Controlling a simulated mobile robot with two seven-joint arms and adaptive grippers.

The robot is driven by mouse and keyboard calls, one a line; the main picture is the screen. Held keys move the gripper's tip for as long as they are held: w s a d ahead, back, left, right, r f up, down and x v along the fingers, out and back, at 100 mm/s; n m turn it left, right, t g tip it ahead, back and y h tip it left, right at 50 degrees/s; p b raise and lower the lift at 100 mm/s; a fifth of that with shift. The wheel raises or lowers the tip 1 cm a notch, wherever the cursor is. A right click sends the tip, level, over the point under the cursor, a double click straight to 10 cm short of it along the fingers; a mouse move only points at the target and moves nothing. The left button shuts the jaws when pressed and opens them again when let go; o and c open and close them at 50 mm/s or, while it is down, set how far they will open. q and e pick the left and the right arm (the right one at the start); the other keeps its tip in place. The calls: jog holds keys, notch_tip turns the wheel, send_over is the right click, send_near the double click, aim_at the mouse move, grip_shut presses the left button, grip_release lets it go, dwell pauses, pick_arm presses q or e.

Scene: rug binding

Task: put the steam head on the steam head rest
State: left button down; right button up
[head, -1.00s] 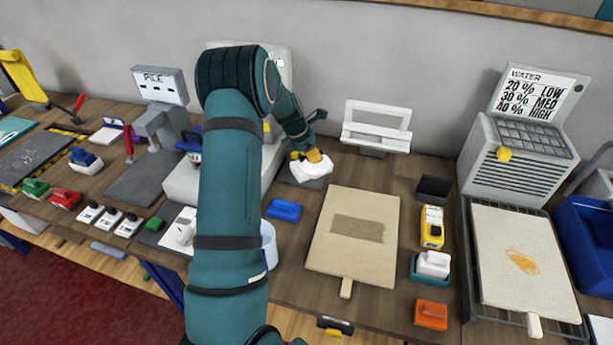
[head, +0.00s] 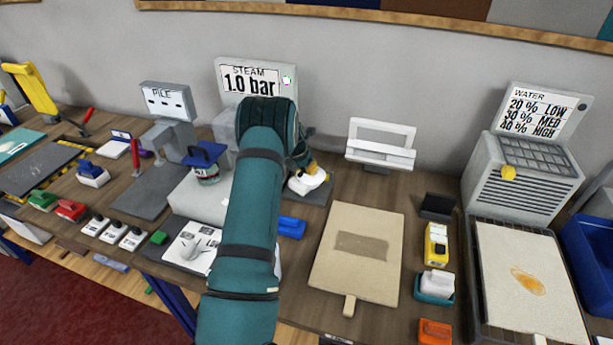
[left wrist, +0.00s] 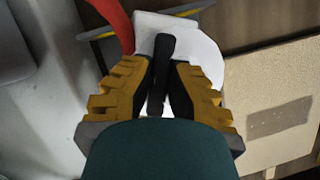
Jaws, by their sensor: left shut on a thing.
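The steam head appears to be the white block with a black handle (left wrist: 205,55) in the left wrist view. A red hose-like piece shows beside it. My left gripper (left wrist: 160,85) is shut on the black handle. In the head view the white steam head (head: 305,184) sits under the yellow fingers of my left gripper (head: 311,169). A dark grey plate (head: 322,194), perhaps the steam head rest, lies under or just behind it. I cannot tell whether the head touches the plate. My arm hides part of this area. My right gripper is not in view.
A steam display (head: 250,80) reads 1.0 bar behind my arm. A white frame stand (head: 381,145) is to the right. A beige rug board (head: 335,255) lies in front, with a blue block (head: 291,228) beside it. Small tools line its right side.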

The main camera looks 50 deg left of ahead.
aim_at(306, 175)
pick_arm(q)
jog(key=shift+f, duration=1.45)
jog(key=shift+f, duration=0.1)
jog(key=c, duration=1.1)
grip_release()
jog(key=shift+f, duration=0.1)
jog(key=shift+c, duration=0.2)
jog(key=shift+r, duration=0.35)
jog(key=v, duration=1.1)
jog(key=shift+s+r, duration=0.25)
jog(key=shift+r, duration=0.05)
